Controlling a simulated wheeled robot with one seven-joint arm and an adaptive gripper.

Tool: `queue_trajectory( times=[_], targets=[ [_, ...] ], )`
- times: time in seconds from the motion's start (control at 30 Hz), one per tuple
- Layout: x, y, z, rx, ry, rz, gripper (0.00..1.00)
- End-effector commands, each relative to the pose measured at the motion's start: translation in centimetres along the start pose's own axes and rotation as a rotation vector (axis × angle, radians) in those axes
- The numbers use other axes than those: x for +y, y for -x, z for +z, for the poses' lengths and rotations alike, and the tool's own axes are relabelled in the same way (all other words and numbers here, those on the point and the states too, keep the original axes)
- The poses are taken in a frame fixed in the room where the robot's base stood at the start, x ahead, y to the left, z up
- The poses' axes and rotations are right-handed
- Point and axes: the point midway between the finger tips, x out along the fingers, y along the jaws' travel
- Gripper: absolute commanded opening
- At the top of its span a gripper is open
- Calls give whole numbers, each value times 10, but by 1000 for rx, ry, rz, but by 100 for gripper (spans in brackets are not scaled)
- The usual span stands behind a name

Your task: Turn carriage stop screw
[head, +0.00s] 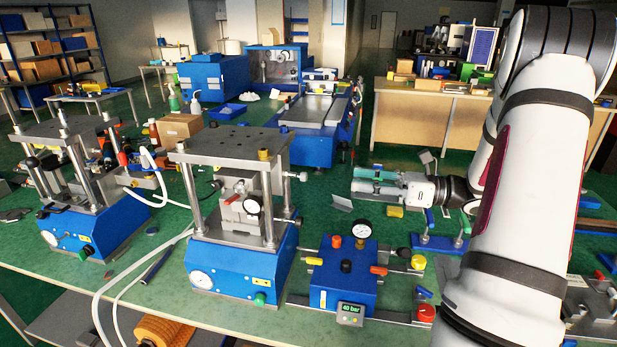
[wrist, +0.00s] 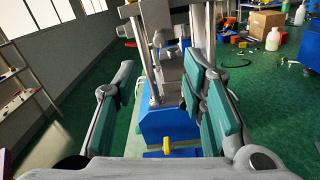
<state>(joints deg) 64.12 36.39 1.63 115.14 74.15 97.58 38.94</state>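My gripper (head: 356,181) is in the head view right of the middle press (head: 232,225), with its teal-padded fingers pointing left. In the wrist view my gripper (wrist: 158,80) is open and empty, its fingers well apart. A press with a blue base (wrist: 168,118) and metal columns shows between and beyond the fingers, apart from them. I cannot tell which part is the carriage stop screw.
A blue valve box (head: 343,275) with a gauge and coloured knobs stands right of the middle press. A second press (head: 82,200) stands at left. White hoses (head: 118,285) run across the green bench. A cardboard box (head: 180,128) and a blue machine (head: 315,130) are behind.

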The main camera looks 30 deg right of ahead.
Motion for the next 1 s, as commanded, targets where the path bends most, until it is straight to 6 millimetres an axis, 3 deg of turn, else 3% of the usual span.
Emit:
queue_trajectory(
  times=[0.5,0.7,1.0],
  targets=[
    [2,-97,0,2,1,4,38],
    [1,-115,0,2,1,1,38],
    [1,-119,-1,3,1,0,38]
  ],
)
